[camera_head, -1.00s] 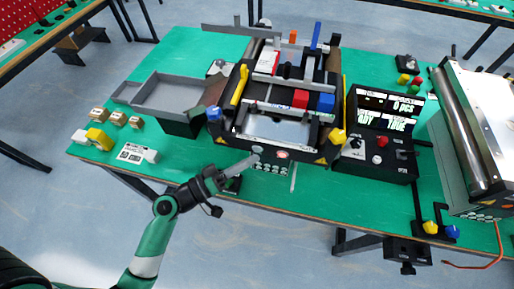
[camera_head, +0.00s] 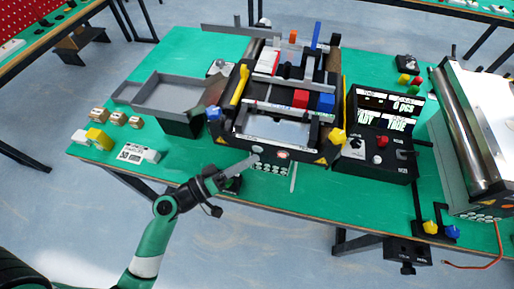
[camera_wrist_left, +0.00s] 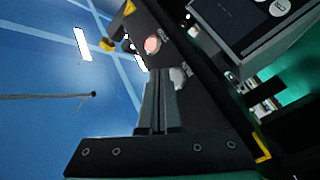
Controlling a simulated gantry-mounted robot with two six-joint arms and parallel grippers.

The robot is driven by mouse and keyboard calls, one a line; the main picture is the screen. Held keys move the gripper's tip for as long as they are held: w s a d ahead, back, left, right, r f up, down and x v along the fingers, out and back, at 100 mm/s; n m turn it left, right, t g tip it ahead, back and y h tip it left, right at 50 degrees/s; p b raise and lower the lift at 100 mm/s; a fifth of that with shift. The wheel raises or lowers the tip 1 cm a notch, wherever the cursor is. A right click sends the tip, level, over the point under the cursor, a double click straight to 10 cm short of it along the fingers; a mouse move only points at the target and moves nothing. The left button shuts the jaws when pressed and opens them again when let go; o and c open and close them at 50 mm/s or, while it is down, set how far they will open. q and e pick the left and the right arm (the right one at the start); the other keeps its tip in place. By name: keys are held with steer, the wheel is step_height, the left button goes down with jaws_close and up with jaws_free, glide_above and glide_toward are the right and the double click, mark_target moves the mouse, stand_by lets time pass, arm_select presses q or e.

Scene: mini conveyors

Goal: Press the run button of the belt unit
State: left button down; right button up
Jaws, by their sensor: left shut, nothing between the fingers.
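The belt unit (camera_head: 315,153) stands mid-table, its front panel facing me. A pale round button (camera_head: 257,149) sits on the panel's left part, with a red button (camera_head: 283,155) to its right. My left gripper (camera_head: 254,159) is shut and empty, its tip at the panel just below the pale button. In the left wrist view, the shut fingers (camera_wrist_left: 161,75) end beside a pale button (camera_wrist_left: 178,78), and the red button (camera_wrist_left: 152,45) is beyond them. I cannot tell if the tip touches the pale button, nor read the labels. My right gripper is not in view.
A black control box (camera_head: 378,160) with lit displays stands right of the unit. A grey tray (camera_head: 178,95) is to its left, with small boxes (camera_head: 118,118) farther left. Red and blue blocks (camera_head: 301,98) lie on the unit. A roller machine (camera_head: 465,135) is at the right.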

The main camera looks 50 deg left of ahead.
arm_select(q)
steer(key=shift+a, duration=0.1)
stand_by(0.4)
steer(key=shift+w+a, duration=0.15)
steer(key=shift+w, duration=0.2)
steer(key=shift+w+a, duration=0.25)
steer(key=shift+w, duration=0.05)
stand_by(0.7)
steer(key=shift+s, duration=0.1)
steer(key=shift+s+d+b, duration=0.3)
steer(key=shift+s+d, duration=0.15)
steer(key=shift+s, duration=0.1)
steer(key=s+d, duration=0.1)
steer(key=s, duration=0.1)
steer(key=s+d, duration=0.2)
steer(key=shift+b, duration=0.3)
stand_by(1.3)
